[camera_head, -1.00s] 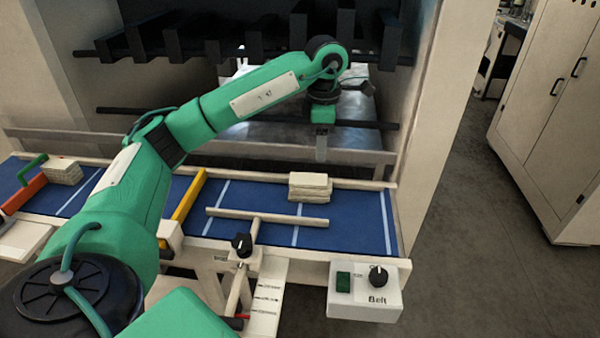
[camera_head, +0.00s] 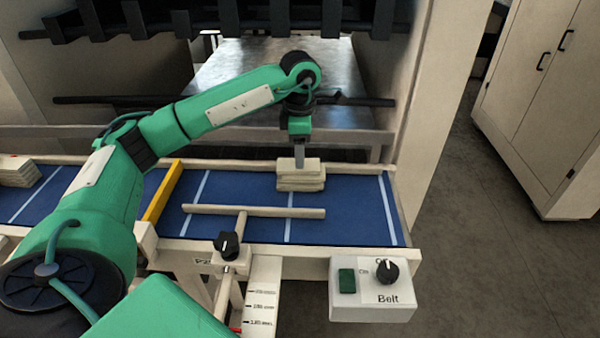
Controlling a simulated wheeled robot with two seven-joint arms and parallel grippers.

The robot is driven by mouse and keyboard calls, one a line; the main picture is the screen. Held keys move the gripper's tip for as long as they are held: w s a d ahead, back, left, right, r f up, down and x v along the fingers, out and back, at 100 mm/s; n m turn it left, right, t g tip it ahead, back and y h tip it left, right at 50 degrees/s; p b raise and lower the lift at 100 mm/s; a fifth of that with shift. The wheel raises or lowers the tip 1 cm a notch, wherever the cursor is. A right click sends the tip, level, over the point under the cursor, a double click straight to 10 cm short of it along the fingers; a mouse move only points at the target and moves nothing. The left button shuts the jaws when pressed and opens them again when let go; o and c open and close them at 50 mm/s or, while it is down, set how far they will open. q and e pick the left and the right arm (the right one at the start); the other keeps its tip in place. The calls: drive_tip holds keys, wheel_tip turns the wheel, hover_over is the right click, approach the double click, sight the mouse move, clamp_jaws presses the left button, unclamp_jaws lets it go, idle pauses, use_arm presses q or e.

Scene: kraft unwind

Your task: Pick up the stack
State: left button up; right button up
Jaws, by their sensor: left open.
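A stack of flat, pale, kraft-coloured pieces (camera_head: 301,184) lies on the blue belt, right of the middle of the view. The pieces sit a little unevenly on one another. My left gripper (camera_head: 299,162) points down at the stack, its finger overlapping the top piece in the picture. It is open and holds nothing. I cannot tell whether it touches the stack, and one finger hides the other. My right gripper is out of view.
A second pale stack (camera_head: 17,171) lies at the belt's left end. A yellow bar (camera_head: 163,191) crosses the blue belt (camera_head: 350,205). A T-shaped pale bar (camera_head: 253,211) lies in front of the stack. A Belt control box (camera_head: 371,290) hangs at the front right.

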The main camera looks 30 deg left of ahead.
sight(301, 176)
use_arm(q)
wheel_tip(301, 176, down, 3)
drive_tip(key=shift+f+p, duration=0.15)
drive_tip(key=shift+p, duration=0.15)
drive_tip(key=shift+f+p, duration=0.45)
wheel_tip(301, 176, down, 4)
drive_tip(key=shift+d+f+p, duration=0.1)
drive_tip(key=shift+p, duration=0.95)
drive_tip(key=shift+f, duration=0.15)
drive_tip(key=c, duration=0.6)
